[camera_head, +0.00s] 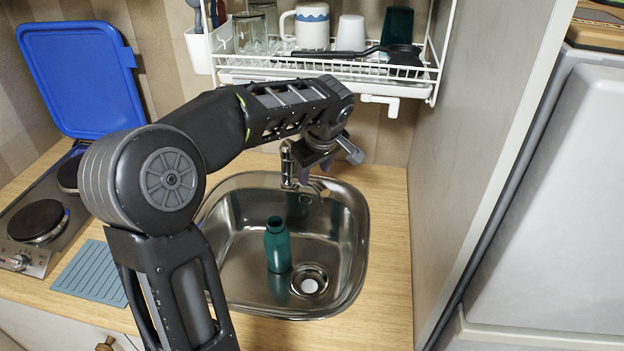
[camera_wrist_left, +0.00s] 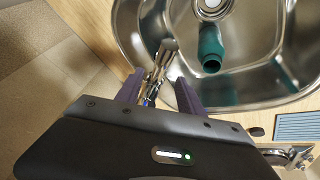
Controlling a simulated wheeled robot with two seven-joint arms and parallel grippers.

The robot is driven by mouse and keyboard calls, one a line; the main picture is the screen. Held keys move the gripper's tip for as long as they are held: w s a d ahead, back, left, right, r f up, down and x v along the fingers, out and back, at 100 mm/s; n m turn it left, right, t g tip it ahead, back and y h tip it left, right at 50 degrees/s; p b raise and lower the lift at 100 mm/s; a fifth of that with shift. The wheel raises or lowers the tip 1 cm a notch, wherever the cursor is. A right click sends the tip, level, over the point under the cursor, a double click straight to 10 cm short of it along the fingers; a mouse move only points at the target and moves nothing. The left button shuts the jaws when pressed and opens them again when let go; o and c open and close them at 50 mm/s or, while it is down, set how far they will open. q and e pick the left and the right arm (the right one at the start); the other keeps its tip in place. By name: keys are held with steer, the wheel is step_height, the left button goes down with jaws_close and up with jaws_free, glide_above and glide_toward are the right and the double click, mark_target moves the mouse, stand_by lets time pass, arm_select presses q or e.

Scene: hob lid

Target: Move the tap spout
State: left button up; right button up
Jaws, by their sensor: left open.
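The chrome tap spout (camera_head: 288,165) stands at the back edge of the steel sink (camera_head: 358,215), partly hidden behind my left gripper in the head view. My left gripper (camera_head: 318,172) is above the back of the sink, beside the tap. In the left wrist view, the spout (camera_wrist_left: 162,65) lies between the two open fingers of my left gripper (camera_wrist_left: 160,90) and points out over the basin. I cannot tell whether either finger touches it. My right gripper is not in view.
A teal bottle (camera_head: 278,246) stands in the sink near the drain (camera_head: 309,281). A white dish rack (camera_head: 425,75) with cups and a pan hangs above my left arm. A hob (camera_head: 58,237) with a raised blue lid (camera_head: 80,75) is at left. A tall panel (camera_head: 480,130) bounds the right.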

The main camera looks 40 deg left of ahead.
mark_target(312, 180)
arm_select(q)
steer(key=p+x, duration=0.1)
steer(key=x, duration=0.4)
steer(key=shift+a+f, duration=0.1)
steer(key=shift+f, duration=0.15)
steer(key=shift+c, duration=0.6)
jaws_close()
steer(key=shift+w, duration=0.1)
stand_by(0.5)
